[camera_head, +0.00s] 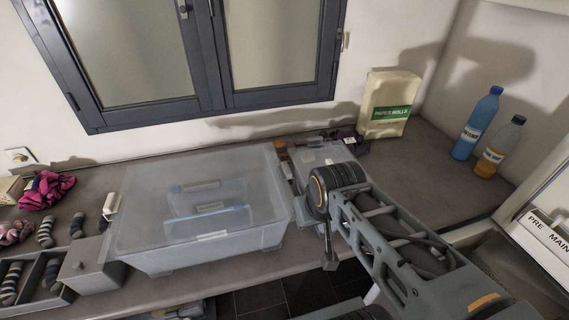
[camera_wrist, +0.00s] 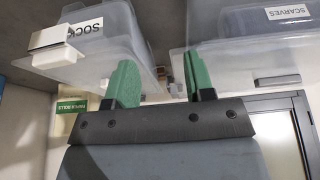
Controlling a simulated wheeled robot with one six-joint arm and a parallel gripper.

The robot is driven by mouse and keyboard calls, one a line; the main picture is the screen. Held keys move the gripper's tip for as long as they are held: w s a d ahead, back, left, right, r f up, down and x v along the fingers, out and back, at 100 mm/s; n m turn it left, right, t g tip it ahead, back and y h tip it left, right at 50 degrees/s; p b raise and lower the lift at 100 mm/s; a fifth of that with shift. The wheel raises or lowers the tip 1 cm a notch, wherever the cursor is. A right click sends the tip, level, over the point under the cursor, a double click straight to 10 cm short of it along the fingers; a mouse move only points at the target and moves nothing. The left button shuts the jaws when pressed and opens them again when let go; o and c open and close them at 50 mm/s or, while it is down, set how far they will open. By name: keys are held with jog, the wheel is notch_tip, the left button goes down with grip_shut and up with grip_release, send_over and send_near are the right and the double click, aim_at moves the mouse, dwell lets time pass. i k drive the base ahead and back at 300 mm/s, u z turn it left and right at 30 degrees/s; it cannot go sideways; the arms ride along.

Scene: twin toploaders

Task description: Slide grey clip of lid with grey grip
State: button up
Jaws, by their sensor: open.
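My gripper (camera_wrist: 163,82) shows in the wrist view with its two green fingers spread apart and nothing between them. In that view a clear box (camera_wrist: 120,45) with a "SOCK…" label stands at upper left, with a pale block-like clip (camera_wrist: 58,38) beside the label. A second clear box (camera_wrist: 240,58) labelled "SCARVES" is at upper right. The fingers appear between the two boxes; contact cannot be told. In the head view, one large clear lidded box (camera_head: 140,232) stands on the counter. My arm partly hides a second box (camera_head: 318,156). Which lid has the grey grip is unclear.
Rolled socks (camera_head: 46,232) and a grey divided tray (camera_head: 52,285) lie at left. A paper rolls pack (camera_head: 389,104), a blue bottle (camera_head: 477,123) and an orange bottle (camera_head: 499,147) stand at back right. The dark-framed window (camera_head: 205,60) is behind. Counter before the bottles is clear.

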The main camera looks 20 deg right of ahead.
aim_at(286, 172)
jog(key=k, duration=1.2)
jog(key=u, duration=0.65)
jog(key=i, duration=1.45)
jog(key=z, duration=0.85)
